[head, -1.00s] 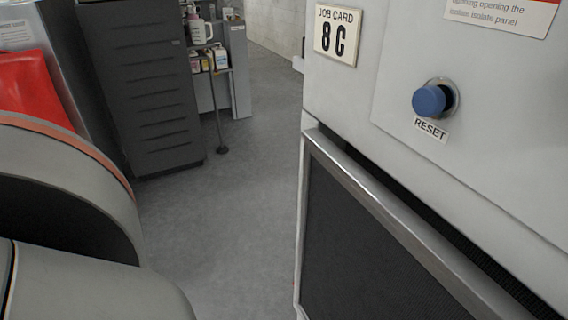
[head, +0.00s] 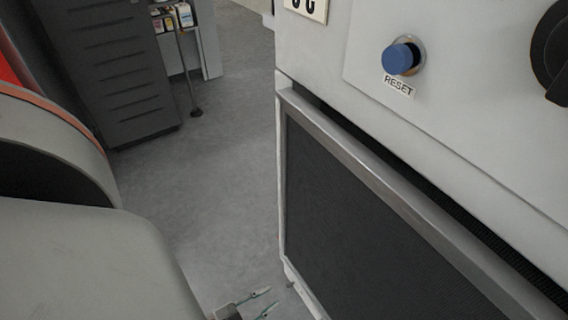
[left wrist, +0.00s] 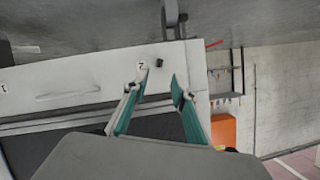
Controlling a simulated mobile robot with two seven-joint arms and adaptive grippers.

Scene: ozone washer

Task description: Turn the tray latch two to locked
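My left gripper (head: 269,299) shows only by its teal fingertips at the bottom edge of the head view, low beside the machine. In the left wrist view the left gripper (left wrist: 158,82) is open, with nothing between its fingers. A small black latch (left wrist: 159,63) on a pale panel lies just beyond the fingertips, apparently apart from them. A small white label (left wrist: 142,66) is beside it; its mark is too small to read surely. Whether the latch is locked cannot be told. The latch does not show in the head view. My right gripper is in neither view.
The pale panel has a long handle (left wrist: 68,95) and another label (left wrist: 3,88). The machine carries a blue reset button (head: 403,57), a dark dial (head: 556,55) and a dark framed panel (head: 350,215). Grey floor (head: 205,190) is clear left of the machine.

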